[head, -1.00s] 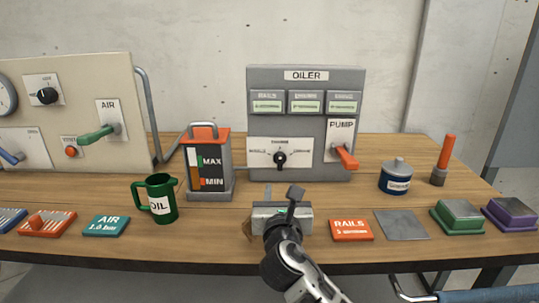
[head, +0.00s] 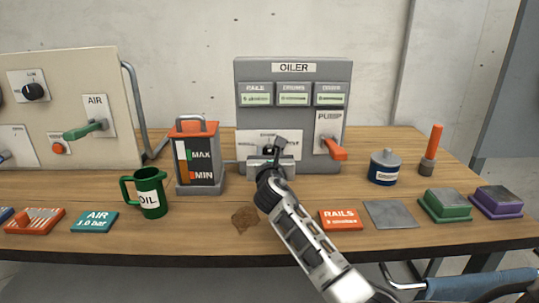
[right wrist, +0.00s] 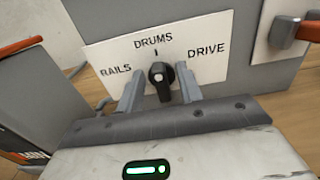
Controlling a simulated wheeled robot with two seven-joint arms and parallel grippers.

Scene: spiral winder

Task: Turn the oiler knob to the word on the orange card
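The grey oiler panel (head: 243,118) stands at the back of the table. Its white dial plate reads RAILS, DRUMS and DRIVE in the right wrist view (right wrist: 205,60). The black knob (right wrist: 161,75) sits below DRUMS and appears roughly upright, towards that word. My right gripper (right wrist: 160,92) is open, one finger on each side of the knob; whether they touch it I cannot tell. In the head view the gripper (head: 268,160) partly hides the plate. The orange card (head: 339,220) lies on the table and reads RAILS. My left gripper is out of view.
The red-handled PUMP lever (head: 335,148) is right of the dial. The orange-topped level gauge (head: 198,160) and green OIL jug (head: 149,194) stand to the left. A blue tin (head: 384,170) stands right. A brown stain (head: 245,219) marks the table.

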